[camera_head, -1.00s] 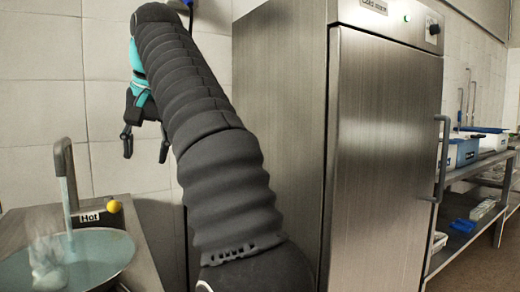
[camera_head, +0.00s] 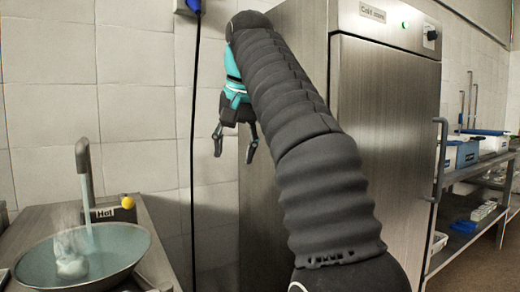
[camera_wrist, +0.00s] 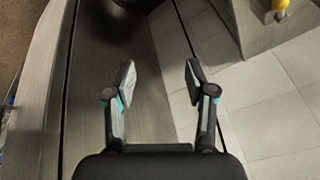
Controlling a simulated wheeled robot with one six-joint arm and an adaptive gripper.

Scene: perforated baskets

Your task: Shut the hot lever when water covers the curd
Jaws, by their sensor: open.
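The hot tap (camera_head: 84,165) stands over a wide bowl (camera_head: 120,250) at the lower left of the head view, with a thin stream running down from it. Pale curd (camera_head: 72,262) lies in the bowl under whitish steam, and I cannot tell whether water covers it. The yellow knob of the hot lever (camera_head: 128,202) sits beside the "Hot" label (camera_head: 103,213); the yellow knob also shows at the top right of the wrist view (camera_wrist: 280,5). My gripper (camera_head: 234,158) is open and empty, apart from the lever, up and to its right.
A tall steel cold store (camera_head: 385,130) stands right behind my arm. A cable (camera_head: 194,120) hangs down the tiled wall. Shelves with a blue bin (camera_head: 466,152) are at the far right.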

